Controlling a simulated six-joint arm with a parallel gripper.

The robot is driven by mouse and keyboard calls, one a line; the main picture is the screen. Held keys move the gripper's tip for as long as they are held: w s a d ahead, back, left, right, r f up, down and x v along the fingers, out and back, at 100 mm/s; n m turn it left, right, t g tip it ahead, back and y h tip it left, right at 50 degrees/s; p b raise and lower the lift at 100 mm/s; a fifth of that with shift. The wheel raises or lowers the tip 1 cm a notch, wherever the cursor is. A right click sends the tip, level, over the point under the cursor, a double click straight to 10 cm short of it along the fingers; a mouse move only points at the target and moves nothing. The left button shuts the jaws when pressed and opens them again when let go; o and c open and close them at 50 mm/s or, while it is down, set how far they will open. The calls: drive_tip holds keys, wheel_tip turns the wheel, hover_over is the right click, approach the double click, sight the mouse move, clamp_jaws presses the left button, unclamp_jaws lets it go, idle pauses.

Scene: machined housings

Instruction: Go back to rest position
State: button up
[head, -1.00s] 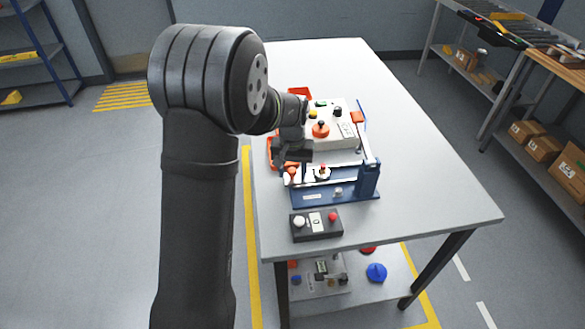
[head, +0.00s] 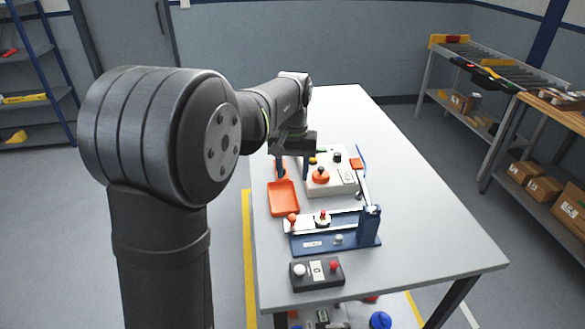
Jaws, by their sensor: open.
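The light housing (head: 345,183) carries an orange knob (head: 321,175) and small dark and yellow parts. In front of it is a blue fixture (head: 330,243) with a pale bar, a small red-topped part (head: 322,216) and a blue upright block at its right end. My arm hides part of the table's left rear.
An orange tray (head: 284,198) lies left of the housing. A dark box with white and red buttons (head: 317,272) sits near the front edge. The table's right side is clear. Shelving (head: 30,80) stands back left; a roller rack (head: 490,68) and workbench with cartons stand right.

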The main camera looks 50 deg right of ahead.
sight(293, 216)
drive_tip(key=shift+r, duration=0.25)
drive_tip(key=shift+f, duration=0.1)
idle(0.4)
wheel_tip(293, 216, down, 17)
drive_tip(key=shift+f, duration=0.1)
drive_tip(key=shift+s+d, duration=0.15)
drive_tip(key=shift+d, duration=0.05)
idle(0.3)
drive_tip(key=shift+a+r, duration=0.15)
drive_tip(key=shift+r, duration=0.05)
wheel_tip(293, 216, up, 17)
idle(0.7)
